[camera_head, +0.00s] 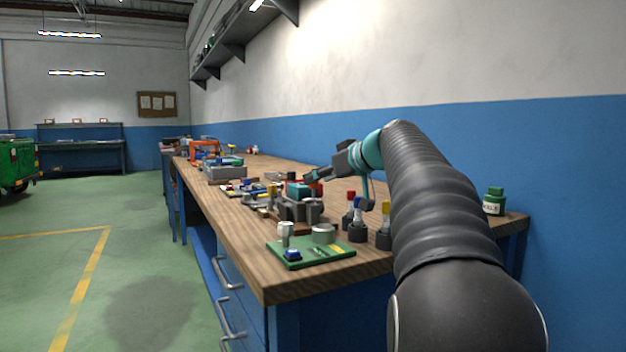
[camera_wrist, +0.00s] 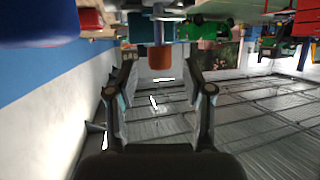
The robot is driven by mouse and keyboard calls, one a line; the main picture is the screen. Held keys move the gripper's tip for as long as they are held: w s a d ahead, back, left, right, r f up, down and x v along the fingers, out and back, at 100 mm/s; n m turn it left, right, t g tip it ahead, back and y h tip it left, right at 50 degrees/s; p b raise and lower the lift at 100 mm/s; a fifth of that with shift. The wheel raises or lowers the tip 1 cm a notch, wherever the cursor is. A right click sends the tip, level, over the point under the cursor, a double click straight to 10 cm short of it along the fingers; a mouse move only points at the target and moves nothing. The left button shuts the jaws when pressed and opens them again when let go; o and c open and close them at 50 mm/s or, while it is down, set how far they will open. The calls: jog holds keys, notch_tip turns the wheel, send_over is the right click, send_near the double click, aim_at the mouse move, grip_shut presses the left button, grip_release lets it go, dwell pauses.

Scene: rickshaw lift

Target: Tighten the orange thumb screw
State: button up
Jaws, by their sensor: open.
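The orange thumb screw (camera_wrist: 159,58) shows in the wrist view as an orange-brown round knob on a grey shank against a teal block (camera_wrist: 140,30). This view is upside down. My gripper (camera_wrist: 161,72) is open, with one finger on each side of the knob and a visible gap to both. In the head view my gripper (camera_head: 318,175) is above the bench, beside the teal block (camera_head: 297,189) on a grey vise-like fixture (camera_head: 299,210). The screw cannot be made out clearly there.
The wooden bench (camera_head: 240,240) runs along the blue and white wall. A green board (camera_head: 310,254) with small parts lies at the near end. Several dark bottles with coloured caps (camera_head: 357,228) stand close to my arm.

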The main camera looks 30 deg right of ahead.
jog(key=shift+x, duration=1.45)
grip_shut()
